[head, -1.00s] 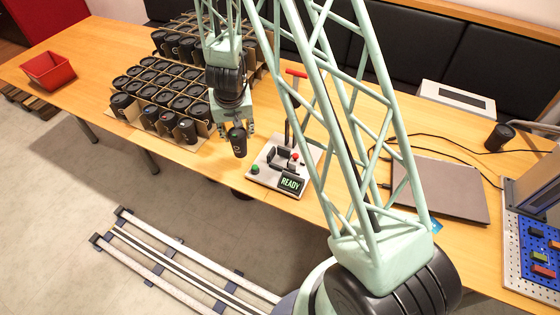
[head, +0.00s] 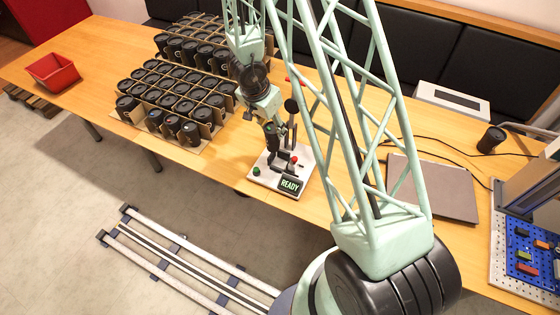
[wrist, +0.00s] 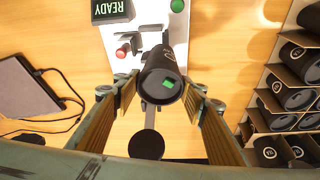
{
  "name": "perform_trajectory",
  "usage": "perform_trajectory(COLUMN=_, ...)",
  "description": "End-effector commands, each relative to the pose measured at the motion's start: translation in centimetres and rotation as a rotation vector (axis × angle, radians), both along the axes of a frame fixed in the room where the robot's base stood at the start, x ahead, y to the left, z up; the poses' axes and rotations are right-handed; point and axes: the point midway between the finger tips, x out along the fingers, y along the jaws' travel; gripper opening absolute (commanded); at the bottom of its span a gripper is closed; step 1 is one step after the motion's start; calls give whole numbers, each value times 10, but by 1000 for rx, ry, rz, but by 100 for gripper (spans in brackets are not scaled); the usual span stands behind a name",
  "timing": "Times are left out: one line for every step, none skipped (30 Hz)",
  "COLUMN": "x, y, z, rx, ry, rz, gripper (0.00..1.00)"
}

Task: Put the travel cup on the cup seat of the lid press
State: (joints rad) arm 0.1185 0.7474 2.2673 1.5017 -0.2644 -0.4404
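The dark travel cup (head: 270,134) is between the fingertips of my gripper (head: 270,122) above the lid press. In the wrist view the cup (wrist: 166,60) shows a green square on its near end, with a gripper finger close on each side. The lid press (head: 267,184) has a white base, a READY display, a green button, a red knob and an upright lever. It also shows in the wrist view (wrist: 150,12). The cup seat is largely hidden behind the cup and press parts. I cannot tell whether the cup touches it.
Cardboard racks (head: 205,112) full of dark cups stand left of the press. A red bin (head: 53,72) sits at the far left. A closed laptop (head: 440,188) with cables lies to the right. Another dark cup (head: 491,139) stands further right.

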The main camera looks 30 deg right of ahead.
Motion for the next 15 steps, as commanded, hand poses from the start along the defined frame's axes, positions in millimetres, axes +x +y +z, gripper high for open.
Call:
perform_trajectory(x=-7, y=-5, z=5, rx=0, ry=2, rz=-46, gripper=34)
perform_trajectory(x=-10, y=-7, z=6, rx=1, ry=1, rz=-71, gripper=34)
perform_trajectory(x=-14, y=-10, z=7, rx=1, ry=1, rz=-102, gripper=34)
perform_trajectory(x=-16, y=-12, z=8, rx=1, ry=1, rz=-122, gripper=34)
perform_trajectory(x=-19, y=-13, z=8, rx=1, ry=1, rz=-137, gripper=34)
perform_trajectory(x=-21, y=-14, z=8, rx=0, ry=1, rz=-155, gripper=34)
perform_trajectory(x=-23, y=-15, z=9, rx=0, ry=0, rz=-168, gripper=34)
perform_trajectory(x=-24, y=-16, z=9, rx=0, ry=1, rz=-177, gripper=34)
perform_trajectory(x=-25, y=-17, z=9, rx=0, ry=0, rz=-185, gripper=34)
perform_trajectory(x=-26, y=-17, z=9, rx=0, ry=1, rz=-190, gripper=34)
perform_trajectory(x=-26, y=-17, z=9, rx=0, ry=0, rz=-193, gripper=34)
perform_trajectory(x=-26, y=-17, z=9, rx=0, ry=0, rz=-195, gripper=34)
perform_trajectory(x=-26, y=-17, z=9, rx=0, ry=0, rz=-195, gripper=34)
perform_trajectory(x=-26, y=-17, z=8, rx=0, ry=0, rz=-195, gripper=34)
perform_trajectory(x=-26, y=-17, z=8, rx=0, ry=0, rz=-195, gripper=34)
